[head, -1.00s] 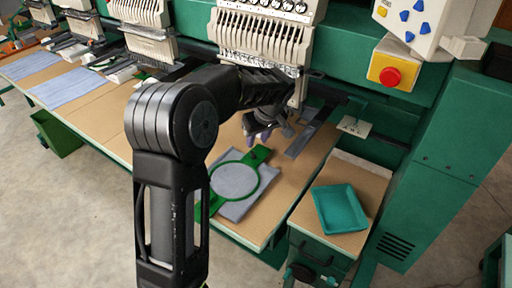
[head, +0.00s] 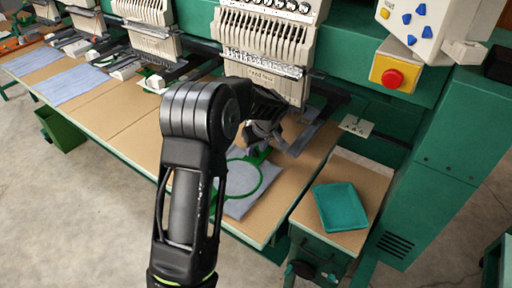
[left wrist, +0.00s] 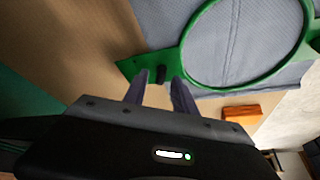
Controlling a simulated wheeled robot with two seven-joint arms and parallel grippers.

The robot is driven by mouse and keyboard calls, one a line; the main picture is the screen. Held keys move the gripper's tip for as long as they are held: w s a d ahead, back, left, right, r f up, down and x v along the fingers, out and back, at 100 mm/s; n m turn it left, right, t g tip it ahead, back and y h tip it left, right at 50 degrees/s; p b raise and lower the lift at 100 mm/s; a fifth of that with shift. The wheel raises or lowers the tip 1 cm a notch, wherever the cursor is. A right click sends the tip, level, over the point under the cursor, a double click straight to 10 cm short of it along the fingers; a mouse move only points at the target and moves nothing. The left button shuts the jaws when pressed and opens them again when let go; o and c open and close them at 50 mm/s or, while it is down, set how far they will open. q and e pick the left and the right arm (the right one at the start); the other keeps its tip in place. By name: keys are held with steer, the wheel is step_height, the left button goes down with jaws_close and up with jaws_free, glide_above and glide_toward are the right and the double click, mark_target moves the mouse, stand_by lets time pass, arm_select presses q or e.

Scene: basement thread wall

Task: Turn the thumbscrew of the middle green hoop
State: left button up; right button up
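A green hoop (head: 262,184) lies flat over grey-blue cloth at the near sewing station, partly hidden behind my left arm in the head view. In the left wrist view the hoop (left wrist: 186,62) fills the upper right. Its small black thumbscrew (left wrist: 161,75) stands on the green bracket left of the ring. My left gripper (left wrist: 159,77) is open, with one finger on each side of the thumbscrew and a visible gap to both. Whether its tips reach down level with the thumbscrew is unclear. In the head view the thumbscrew is hidden by the gripper (head: 264,140). My right gripper is out of view.
A needle head (head: 265,50) hangs just above and behind the gripper. A teal tray (head: 340,207) sits on the side stand to the right. An orange block (left wrist: 241,112) shows near the hoop in the wrist view. Bare tan table lies left of the hoop.

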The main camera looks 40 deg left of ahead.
arm_select(q)
steer(key=shift+c, duration=0.3)
jaws_close()
stand_by(0.5)
steer(key=shift+a+f+m+t+h+b, duration=0.1)
steer(key=shift+m+t+h+b, duration=0.35)
steer(key=shift+m+b, duration=0.9)
steer(key=m+t+h, duration=0.1)
steer(key=m, duration=0.3)
steer(key=shift+s+b, duration=0.1)
steer(key=shift+b, duration=0.2)
steer(key=m+h, duration=0.1)
steer(key=m, duration=0.1)
steer(key=m+h+b, duration=0.1)
steer(key=m, duration=0.2)
steer(key=shift+t, duration=0.25)
steer(key=shift+m, duration=0.25)
